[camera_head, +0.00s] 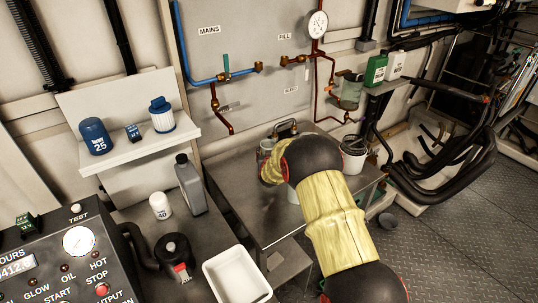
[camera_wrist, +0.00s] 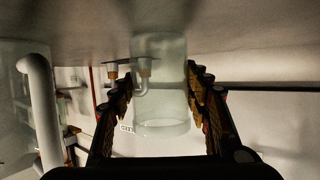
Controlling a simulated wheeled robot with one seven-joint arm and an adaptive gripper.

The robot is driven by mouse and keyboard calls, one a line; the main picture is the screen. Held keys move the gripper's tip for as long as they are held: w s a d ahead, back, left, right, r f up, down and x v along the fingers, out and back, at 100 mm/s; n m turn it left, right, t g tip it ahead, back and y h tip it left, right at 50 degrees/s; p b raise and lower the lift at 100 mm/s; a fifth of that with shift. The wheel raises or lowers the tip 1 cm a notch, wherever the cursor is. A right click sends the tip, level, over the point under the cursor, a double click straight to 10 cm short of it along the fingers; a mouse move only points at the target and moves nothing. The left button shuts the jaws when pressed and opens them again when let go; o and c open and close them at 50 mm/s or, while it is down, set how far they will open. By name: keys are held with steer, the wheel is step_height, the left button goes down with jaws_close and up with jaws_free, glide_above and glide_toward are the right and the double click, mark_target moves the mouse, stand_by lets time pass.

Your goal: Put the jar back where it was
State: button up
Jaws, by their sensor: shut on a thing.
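A clear, pale green glass jar (camera_wrist: 162,112) stands between the two fingers of my gripper (camera_wrist: 159,78) in the wrist view. My gripper is shut on it, one finger on each side. A bent metal tap shows behind or through the glass. In the head view my yellow-sleeved arm reaches over the metal bench (camera_head: 238,205) and hides my gripper. A glassy shape (camera_head: 266,146) shows at the left edge of my arm there; I cannot tell if it is the held jar. Whether the held jar touches a surface is unclear.
A white bucket (camera_head: 354,150) stands right of my arm on the bench. A glass bowl (camera_head: 350,92) hangs on the wall pipes. A grey bottle (camera_head: 190,184), a white filter (camera_head: 160,206) and a white tray (camera_head: 237,277) lie left and in front. Thick black hoses (camera_head: 440,165) are at the right.

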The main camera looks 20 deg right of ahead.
steer(key=shift+f, duration=0.1)
steer(key=o, duration=1.3)
steer(key=shift+c, duration=0.2)
steer(key=shift+o, duration=0.4)
